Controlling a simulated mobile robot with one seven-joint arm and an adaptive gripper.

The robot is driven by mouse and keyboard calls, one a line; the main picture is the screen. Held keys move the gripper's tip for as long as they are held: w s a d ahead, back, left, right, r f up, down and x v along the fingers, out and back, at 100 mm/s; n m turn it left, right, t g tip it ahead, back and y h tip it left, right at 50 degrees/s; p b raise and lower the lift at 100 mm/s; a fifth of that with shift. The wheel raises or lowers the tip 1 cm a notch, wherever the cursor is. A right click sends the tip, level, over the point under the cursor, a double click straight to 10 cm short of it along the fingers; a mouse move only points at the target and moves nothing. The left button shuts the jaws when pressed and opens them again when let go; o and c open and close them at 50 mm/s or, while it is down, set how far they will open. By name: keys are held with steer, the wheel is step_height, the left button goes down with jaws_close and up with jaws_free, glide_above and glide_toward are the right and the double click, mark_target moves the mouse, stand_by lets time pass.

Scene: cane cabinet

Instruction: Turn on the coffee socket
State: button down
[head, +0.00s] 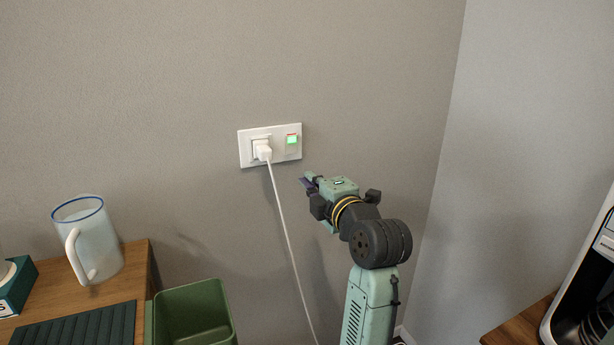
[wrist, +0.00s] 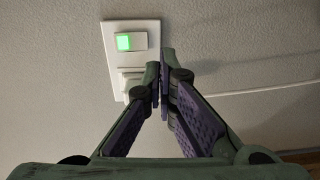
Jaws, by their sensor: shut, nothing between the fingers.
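The white socket plate (head: 246,152) is on the wall in the middle of the head view and shows in the wrist view (wrist: 111,58). The switch also shows green in the wrist view (wrist: 124,42). A white plug (head: 264,152) sits in the left half. My gripper (head: 308,181) is just below and right of the plate, apparently clear of the switch. Its fingertips (wrist: 160,82) are together and empty, and they partly hide the plug in the wrist view.
A white cord (head: 284,225) hangs from the plug. At left, a blue-rimmed mug (head: 99,246) stands on a wooden surface (head: 134,275) beside a green bin (head: 190,312). A black and white machine (head: 588,290) is at far right. The wall around the plate is bare.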

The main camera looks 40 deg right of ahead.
steer(key=shift+f+b+v, duration=0.1)
steer(key=shift+b+v, duration=0.1)
steer(key=shift+v, duration=0.85)
steer(key=shift+f+b+v, duration=0.15)
steer(key=shift+v, duration=0.95)
